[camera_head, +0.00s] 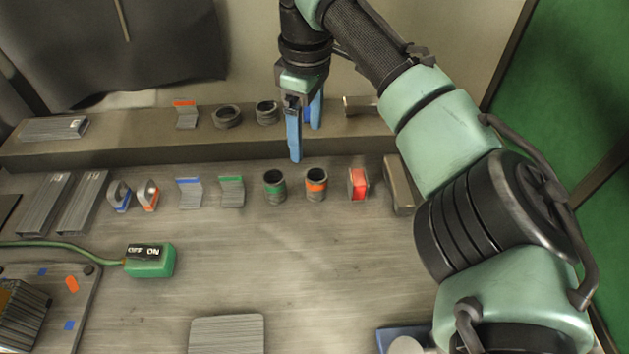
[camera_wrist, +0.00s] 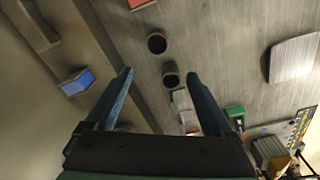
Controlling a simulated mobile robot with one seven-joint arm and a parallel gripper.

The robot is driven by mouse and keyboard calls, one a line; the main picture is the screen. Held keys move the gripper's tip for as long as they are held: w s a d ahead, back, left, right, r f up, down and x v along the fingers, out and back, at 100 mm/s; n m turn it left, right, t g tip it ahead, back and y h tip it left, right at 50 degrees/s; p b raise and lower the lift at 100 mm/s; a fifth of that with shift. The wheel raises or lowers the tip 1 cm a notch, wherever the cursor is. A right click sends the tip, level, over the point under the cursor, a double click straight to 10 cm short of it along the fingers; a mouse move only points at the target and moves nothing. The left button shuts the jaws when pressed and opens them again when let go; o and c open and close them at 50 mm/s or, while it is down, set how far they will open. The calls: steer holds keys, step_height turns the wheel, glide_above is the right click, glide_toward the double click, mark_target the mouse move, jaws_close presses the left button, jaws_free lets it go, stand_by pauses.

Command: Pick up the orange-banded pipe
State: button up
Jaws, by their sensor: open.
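The orange-banded pipe (camera_head: 316,184) is a short dark upright tube with an orange ring, standing on the bench in the head view. The green-banded pipe (camera_head: 275,186) stands just left of it, apart. My gripper (camera_head: 306,143) is open and empty, pointing down, and appears above and behind the pipes near the back ledge. In the wrist view, the orange-banded pipe (camera_wrist: 157,43) appears beyond my open fingers (camera_wrist: 160,73), its band hard to see.
Angle brackets (camera_head: 231,191) line up to the left. The back ledge (camera_head: 240,142) carries dark rings (camera_head: 227,116). A green switch box (camera_head: 150,260) sits front left. The bench middle is clear.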

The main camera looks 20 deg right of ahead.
mark_target(316, 174)
steer(key=f, duration=0.5)
steer(key=d+f, duration=0.1)
steer(key=f, duration=0.1)
steer(key=shift+s+d+f, duration=0.1)
steer(key=shift+s+f, duration=0.15)
steer(key=shift+s, duration=0.1)
steer(key=shift+w+d+f, duration=0.1)
steer(key=shift+w+f, duration=0.1)
steer(key=shift+f, duration=1.25)
steer(key=shift+w+d+f, duration=0.1)
steer(key=shift+w+f, duration=0.05)
steer(key=shift+f, duration=1.25)
jaws_close()
